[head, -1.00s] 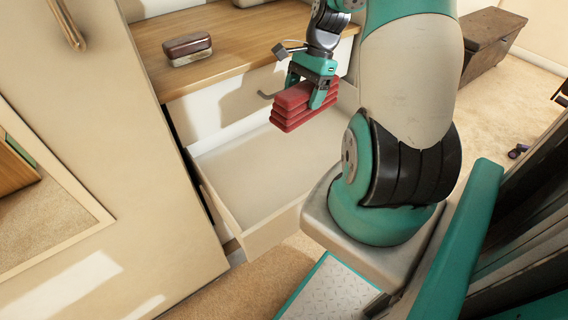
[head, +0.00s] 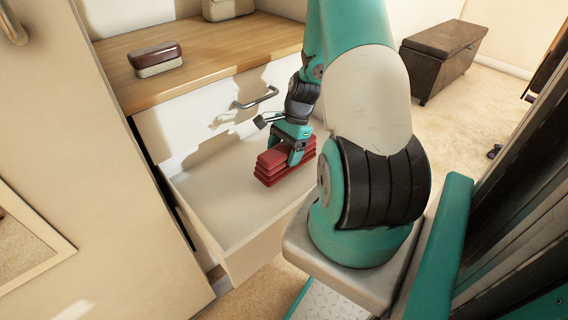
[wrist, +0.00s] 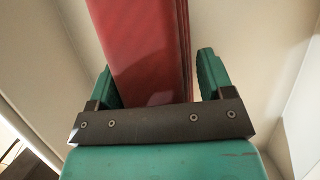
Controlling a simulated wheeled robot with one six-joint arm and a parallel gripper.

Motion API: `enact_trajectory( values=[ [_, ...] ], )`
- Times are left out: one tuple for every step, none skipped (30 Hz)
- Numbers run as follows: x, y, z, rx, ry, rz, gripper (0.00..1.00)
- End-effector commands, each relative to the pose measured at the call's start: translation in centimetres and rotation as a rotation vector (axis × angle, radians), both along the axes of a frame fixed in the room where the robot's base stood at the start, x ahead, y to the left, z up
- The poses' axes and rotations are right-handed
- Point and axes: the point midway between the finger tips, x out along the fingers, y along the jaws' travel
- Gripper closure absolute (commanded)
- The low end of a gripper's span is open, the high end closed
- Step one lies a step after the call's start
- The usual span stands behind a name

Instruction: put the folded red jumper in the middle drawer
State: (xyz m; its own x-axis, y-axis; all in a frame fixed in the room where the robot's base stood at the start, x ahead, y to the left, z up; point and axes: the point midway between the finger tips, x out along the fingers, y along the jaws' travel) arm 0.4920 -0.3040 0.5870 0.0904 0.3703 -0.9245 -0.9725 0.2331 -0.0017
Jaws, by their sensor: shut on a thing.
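The folded red jumper (head: 275,167) is a stack of red layers in my gripper (head: 295,150). My gripper is shut on it and points down into an open, pale drawer (head: 211,210). The jumper is inside or just over the right part of the drawer; I cannot tell whether it touches the floor. In the wrist view the jumper (wrist: 150,50) extends up between the two green fingers (wrist: 155,90), with pale drawer surfaces around it. The drawer looks otherwise empty. My arm hides its right end.
A closed drawer front with a metal handle (head: 257,98) is above the open drawer. The wooden top (head: 200,55) bears a brown and cream case (head: 156,58). A tall cream door (head: 70,130) stands at the left. A dark chest (head: 440,55) stands farther back.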

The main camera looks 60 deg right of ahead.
Motion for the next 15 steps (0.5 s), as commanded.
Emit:
enact_trajectory(
  values=[
    [0.0, 0.1, -0.9, 0.002, 0.001, 0.001, 0.59],
    [-0.1, 0.1, -1.4, 0.003, 0.003, 0.000, 0.59],
    [-0.1, 0.1, -2.1, 0.003, 0.003, 0.000, 0.59],
    [-0.1, 0.1, -2.6, 0.003, 0.003, 0.000, 0.59],
    [-0.1, 0.1, -3.1, 0.004, 0.002, 0.000, 0.59],
    [-0.1, 0.1, -3.5, 0.003, 0.003, 0.000, 0.59],
    [0.0, 0.0, -3.7, 0.002, 0.002, 0.000, 0.59],
    [0.0, 0.0, -3.8, 0.002, 0.002, 0.000, 0.59],
    [0.0, 0.0, -3.8, 0.001, 0.001, -0.001, 0.59],
    [0.0, 0.0, -3.7, 0.001, 0.000, 0.000, 0.59],
    [0.0, 0.0, -3.7, 0.001, 0.000, 0.000, 0.59],
    [0.0, 0.0, -3.7, 0.001, 0.000, 0.000, 0.59],
    [0.0, 0.0, -3.7, 0.001, 0.000, 0.000, 0.59],
    [0.0, 0.0, -3.7, 0.001, 0.001, 0.000, 0.59],
    [0.0, 0.0, -3.7, 0.001, 0.001, 0.000, 0.59]
  ],
)
